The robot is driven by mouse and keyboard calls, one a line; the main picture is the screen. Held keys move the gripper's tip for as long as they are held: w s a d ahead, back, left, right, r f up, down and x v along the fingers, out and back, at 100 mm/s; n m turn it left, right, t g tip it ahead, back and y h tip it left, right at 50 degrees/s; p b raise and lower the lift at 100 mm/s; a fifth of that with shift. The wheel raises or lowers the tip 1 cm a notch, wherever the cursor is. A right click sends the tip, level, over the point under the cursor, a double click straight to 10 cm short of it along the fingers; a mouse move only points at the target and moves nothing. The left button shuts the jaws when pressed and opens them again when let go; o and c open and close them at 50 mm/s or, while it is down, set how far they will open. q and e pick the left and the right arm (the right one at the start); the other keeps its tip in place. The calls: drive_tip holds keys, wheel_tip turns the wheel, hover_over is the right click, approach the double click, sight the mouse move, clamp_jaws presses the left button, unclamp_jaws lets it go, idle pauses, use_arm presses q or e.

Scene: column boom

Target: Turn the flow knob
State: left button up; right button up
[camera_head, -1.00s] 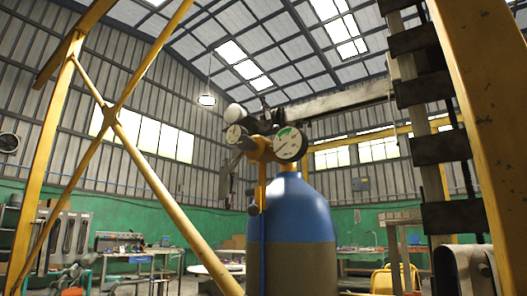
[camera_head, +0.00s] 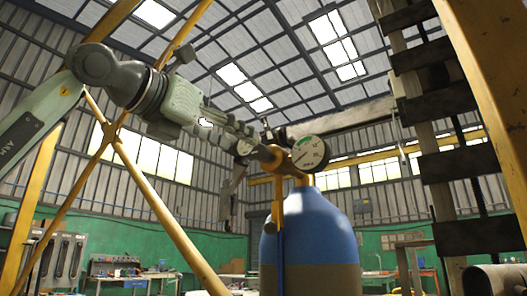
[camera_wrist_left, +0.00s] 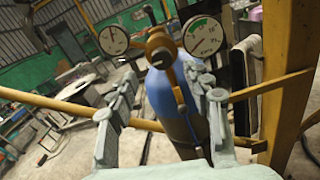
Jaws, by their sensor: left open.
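A blue gas cylinder (camera_head: 312,228) with a grey-brown lower part stands upright in the head view. A brass-coloured regulator sits on top, with a round white gauge (camera_head: 309,153) on its right. In the left wrist view the regulator's round brass knob (camera_wrist_left: 158,50) shows between two gauges; I cannot tell whether it is the flow knob. My left gripper (camera_head: 243,140) reaches in from the left and hides the regulator's left side. In the left wrist view its fingers (camera_wrist_left: 165,88) are apart, with the cylinder behind the gap and the brass knob just beyond the tips. My right gripper is not in view.
A yellow frame brace (camera_head: 160,215) crosses on the left, behind my arm. A yellow post (camera_head: 487,95) and dark stepped blocks (camera_head: 433,100) stand close on the right. A workbench (camera_head: 118,278) lies far back left.

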sight(258, 151)
use_arm(q)
drive_tip(key=p+x, duration=0.1)
drive_tip(key=x, duration=0.6)
drive_tip(key=shift+d, duration=0.1)
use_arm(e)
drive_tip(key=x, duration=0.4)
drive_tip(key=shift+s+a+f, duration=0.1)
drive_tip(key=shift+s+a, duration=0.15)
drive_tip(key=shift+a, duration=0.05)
use_arm(q)
drive_tip(key=shift+s, duration=0.1)
clamp_jaws()
